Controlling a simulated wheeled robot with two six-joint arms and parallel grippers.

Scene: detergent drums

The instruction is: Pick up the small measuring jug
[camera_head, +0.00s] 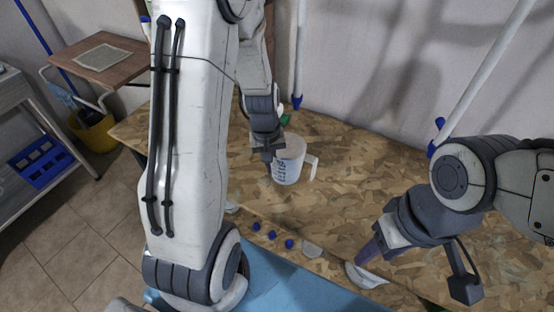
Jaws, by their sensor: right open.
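A white jug (287,170) with dark printed marks and a handle on its right side stands upright on the chipboard table. My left gripper (268,156) reaches down at the jug's left rim, overlapping it in the picture. I cannot tell whether its fingers touch the jug or whether they are open or shut. My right gripper (418,266) is open, its fingers wide apart, over the front right of the table. A white dish-like piece (367,277) lies by its left finger, partly hidden.
Several small blue caps (272,234) and a pale flat piece (312,250) lie along the front of the chipboard table (350,200). A green item (284,120) is behind the jug. A yellow bucket (97,134) stands on the floor at left. The table right of the jug is clear.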

